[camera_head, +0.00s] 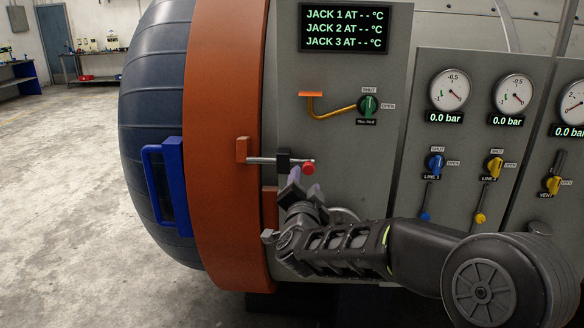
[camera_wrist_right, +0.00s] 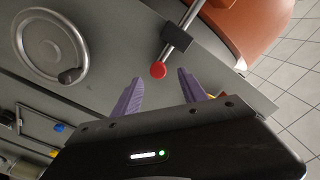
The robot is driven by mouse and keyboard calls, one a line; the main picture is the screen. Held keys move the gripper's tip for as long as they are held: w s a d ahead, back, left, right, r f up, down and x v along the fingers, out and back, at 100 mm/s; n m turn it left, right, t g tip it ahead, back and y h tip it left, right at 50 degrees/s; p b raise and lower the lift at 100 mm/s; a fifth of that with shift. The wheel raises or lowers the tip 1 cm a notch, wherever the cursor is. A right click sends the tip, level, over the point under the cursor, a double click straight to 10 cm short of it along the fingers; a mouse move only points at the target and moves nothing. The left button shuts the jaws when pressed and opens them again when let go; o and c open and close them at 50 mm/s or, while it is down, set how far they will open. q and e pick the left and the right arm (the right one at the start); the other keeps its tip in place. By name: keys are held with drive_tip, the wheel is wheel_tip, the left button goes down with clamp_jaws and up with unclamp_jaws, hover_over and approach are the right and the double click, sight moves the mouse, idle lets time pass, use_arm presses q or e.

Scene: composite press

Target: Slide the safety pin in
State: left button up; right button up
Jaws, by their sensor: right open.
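The safety pin (camera_head: 266,160) is a metal rod with a red knob at its right end. In the head view it runs level through a black bracket (camera_head: 283,161) on the grey panel, its left end at an orange block (camera_head: 242,150) on the orange ring. In the right wrist view the red knob (camera_wrist_right: 158,70) lies just beyond and between the two purple fingers of my right gripper (camera_wrist_right: 158,88). The fingers are open and do not touch it. In the head view my right gripper (camera_head: 293,183) is just below the knob. My left gripper is not in view.
A handwheel (camera_wrist_right: 50,45) is beside the gripper in the right wrist view. A blue handle (camera_head: 165,185) stands out from the dark door at left. Valve levers and gauges (camera_head: 454,89) fill the panel at right. Open floor (camera_head: 70,200) lies at left.

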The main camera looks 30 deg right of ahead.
sight(308, 171)
drive_tip(key=p+x, duration=0.2)
drive_tip(key=x, duration=0.5)
drive_tip(key=shift+w+d+f+p, duration=0.1)
drive_tip(key=shift+w+d+p, duration=0.05)
drive_tip(key=shift+d+p, duration=0.3)
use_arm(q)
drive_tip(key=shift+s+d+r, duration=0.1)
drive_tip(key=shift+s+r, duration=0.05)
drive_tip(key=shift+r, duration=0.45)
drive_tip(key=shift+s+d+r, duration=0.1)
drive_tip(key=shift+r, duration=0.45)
use_arm(e)
drive_tip(key=shift+c, duration=0.5)
clamp_jaws()
